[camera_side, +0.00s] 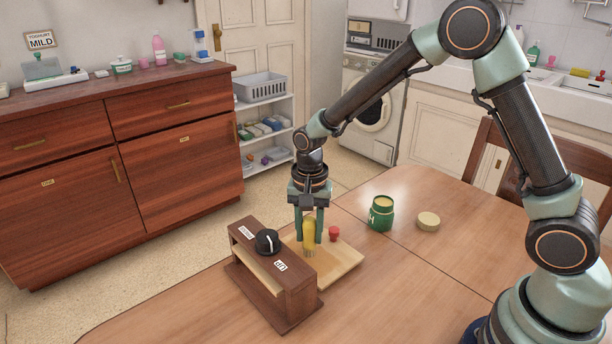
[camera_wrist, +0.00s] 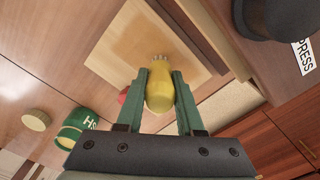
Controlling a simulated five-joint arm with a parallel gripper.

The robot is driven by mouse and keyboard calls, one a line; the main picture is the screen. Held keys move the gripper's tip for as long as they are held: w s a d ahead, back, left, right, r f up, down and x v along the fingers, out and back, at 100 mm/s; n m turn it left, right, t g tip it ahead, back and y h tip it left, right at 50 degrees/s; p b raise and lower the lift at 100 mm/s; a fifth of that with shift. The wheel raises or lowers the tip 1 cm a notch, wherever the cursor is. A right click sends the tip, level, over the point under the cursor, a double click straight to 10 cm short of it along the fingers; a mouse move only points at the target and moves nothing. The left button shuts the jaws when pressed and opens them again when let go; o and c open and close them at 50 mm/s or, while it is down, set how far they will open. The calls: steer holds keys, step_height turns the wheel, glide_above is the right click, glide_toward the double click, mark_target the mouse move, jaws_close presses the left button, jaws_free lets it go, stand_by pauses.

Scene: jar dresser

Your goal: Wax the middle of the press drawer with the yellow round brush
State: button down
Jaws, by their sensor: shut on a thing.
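My gripper (camera_side: 308,228) is shut on the yellow round brush (camera_side: 309,236), which points bristles down. The brush also shows between the fingers in the wrist view (camera_wrist: 160,92). The press (camera_side: 292,290) is a dark brown wooden box with a black knob (camera_side: 267,241) on top. Its pale wood drawer (camera_side: 346,262) is out on the far right side. The bristles are over the drawer's inner part; I cannot tell whether they touch it. The wrist view shows a darker tan patch on the drawer (camera_wrist: 112,47) near the bristles. A green jar (camera_side: 381,214) stands open with pale yellow stuff inside.
A round pale lid (camera_side: 428,221) lies right of the jar. A small red thing (camera_side: 333,233) stands by the drawer, close to my gripper. The table (camera_side: 400,275) is clear in front of the jar. A brown dresser (camera_side: 170,150) stands at the left, away from the table.

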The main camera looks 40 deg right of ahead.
steer(key=shift+w, duration=2.4)
steer(key=shift+s, duration=5.4)
steer(key=shift+w, duration=5.2)
steer(key=shift+w+r, duration=0.2)
steer(key=shift+r, duration=0.4)
steer(key=shift+w+r, duration=0.15)
steer(key=shift+r, duration=3.3)
